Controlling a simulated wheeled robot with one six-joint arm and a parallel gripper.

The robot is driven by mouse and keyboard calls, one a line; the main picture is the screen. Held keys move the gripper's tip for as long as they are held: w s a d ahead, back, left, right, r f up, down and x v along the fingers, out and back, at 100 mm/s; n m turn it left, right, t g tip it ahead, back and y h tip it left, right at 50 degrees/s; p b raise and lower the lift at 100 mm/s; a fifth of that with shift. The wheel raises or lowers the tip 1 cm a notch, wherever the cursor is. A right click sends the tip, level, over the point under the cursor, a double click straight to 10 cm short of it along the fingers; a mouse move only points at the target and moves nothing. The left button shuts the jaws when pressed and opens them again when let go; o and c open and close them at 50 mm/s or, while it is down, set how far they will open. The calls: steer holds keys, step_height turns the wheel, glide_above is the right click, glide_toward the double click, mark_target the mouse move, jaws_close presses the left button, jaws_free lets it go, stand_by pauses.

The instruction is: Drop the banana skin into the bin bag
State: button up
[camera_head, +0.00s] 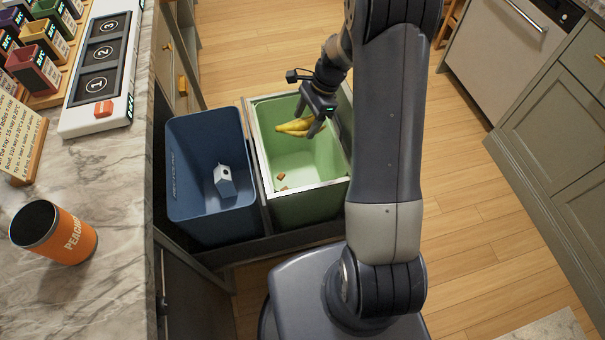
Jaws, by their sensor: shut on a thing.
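My gripper (312,116) is shut on the yellow banana skin (293,127). In the head view it holds the skin over the green bin (337,190), within the outline of its opening near the back. I cannot tell how far the skin is above the bottom. The green bin has a pale liner or rim (262,165) that may be the bin bag. A few small brown scraps (281,177) lie at its bottom. My arm covers part of the bin's right side.
A blue bin (235,221) with a small carton (224,182) in it stands directly left of the green bin, in the same pull-out drawer. The marble counter (115,230) at left holds an orange cup (70,245) and a numbered panel (100,75). Wooden floor (480,200) is open at right.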

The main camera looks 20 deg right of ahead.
steer(key=shift+f+b, duration=1.3)
steer(key=shift+f, duration=0.7)
steer(key=shift+r, duration=0.1)
steer(key=o, duration=1.1)
steer(key=shift+c, duration=0.2)
steer(key=p+v, duration=0.1)
steer(key=v, duration=0.9)
steer(key=shift+d+r, duration=0.1)
steer(key=shift+r, duration=0.3)
steer(key=shift+f, duration=0.1)
